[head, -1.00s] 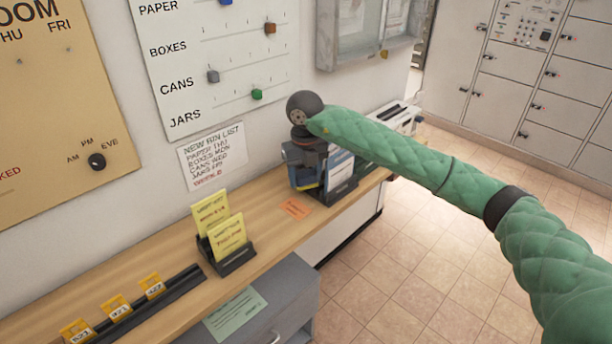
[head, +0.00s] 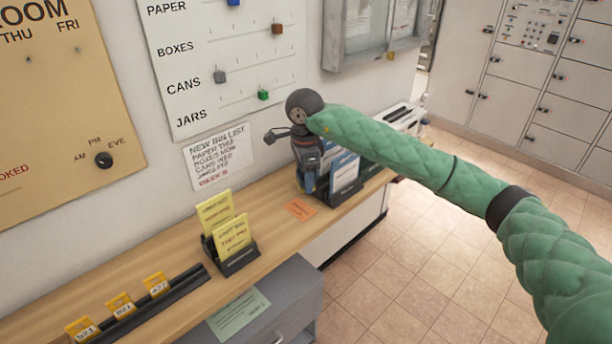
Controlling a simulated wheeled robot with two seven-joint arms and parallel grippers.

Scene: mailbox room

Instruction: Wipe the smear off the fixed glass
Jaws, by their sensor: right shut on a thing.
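The glass-fronted case (head: 384,33) hangs on the wall at the top, right of the sign with sliders. I cannot make out a smear on its glass. My right gripper (head: 309,178) points down at the counter, in front of a dark holder (head: 345,192) with blue and white leaflets (head: 344,165). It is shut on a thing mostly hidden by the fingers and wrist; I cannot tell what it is. The gripper is below the case and apart from it. My left gripper is not in view.
The wooden counter (head: 180,249) bears a dark rack with yellow cards (head: 231,235), an orange slip (head: 299,209) and a black rail with yellow number tags (head: 121,305). A grey box (head: 288,292) stands below the front edge. Tiled floor (head: 420,260) is open to the right.

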